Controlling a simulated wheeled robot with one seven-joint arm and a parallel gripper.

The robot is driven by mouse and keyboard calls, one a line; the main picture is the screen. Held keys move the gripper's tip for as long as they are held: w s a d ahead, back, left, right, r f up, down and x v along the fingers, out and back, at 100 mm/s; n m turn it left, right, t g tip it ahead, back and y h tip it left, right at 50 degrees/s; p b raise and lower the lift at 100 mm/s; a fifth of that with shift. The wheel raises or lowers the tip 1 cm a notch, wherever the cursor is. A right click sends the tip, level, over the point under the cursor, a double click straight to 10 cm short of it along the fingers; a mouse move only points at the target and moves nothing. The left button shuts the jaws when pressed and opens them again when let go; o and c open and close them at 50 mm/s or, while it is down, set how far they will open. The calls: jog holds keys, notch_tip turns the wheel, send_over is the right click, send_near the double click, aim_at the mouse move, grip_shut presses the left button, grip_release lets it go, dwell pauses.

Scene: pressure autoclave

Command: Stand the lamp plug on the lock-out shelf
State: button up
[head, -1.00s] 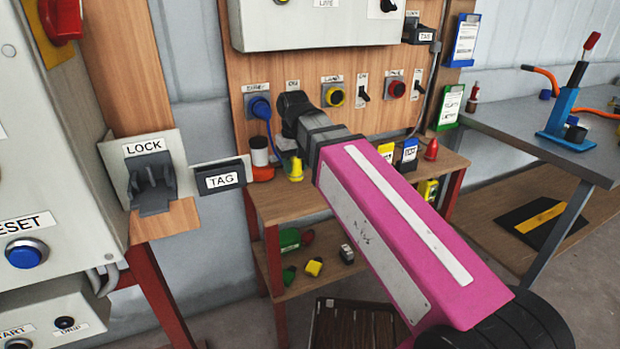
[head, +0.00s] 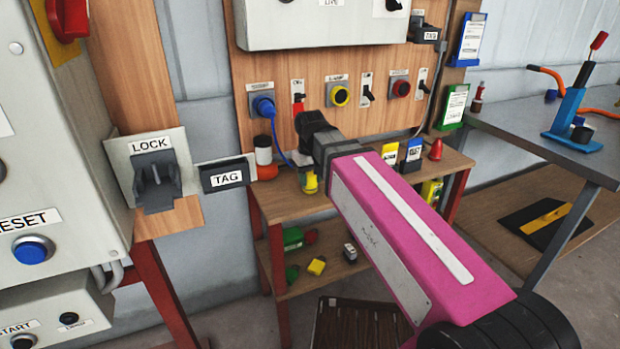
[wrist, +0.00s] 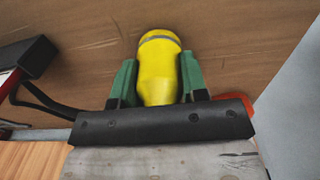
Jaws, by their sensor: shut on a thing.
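The yellow plug (wrist: 159,65) is between the green fingers of my gripper (wrist: 158,82) in the wrist view, and the gripper is shut on it. In the head view the plug (head: 310,184) shows below the dark wrist, over the left part of the wooden upper shelf (head: 275,205). It looks about upright, and I cannot tell whether its base touches the wood. My arm hides part of the shelf, and the fingers are mostly hidden in the head view. The yellow-ringed lamp socket (head: 340,94) is on the panel above and is empty.
A blue plug with a cord (head: 263,105) is in the left socket. Yellow and blue blocks (head: 412,155) and a red cone (head: 436,149) stand farther right on the shelf.

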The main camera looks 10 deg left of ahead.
jog(key=shift+f, duration=0.1)
jog(key=o, duration=1.2)
notch_tip(320, 180, up, 12)
jog(key=shift+r, duration=0.15)
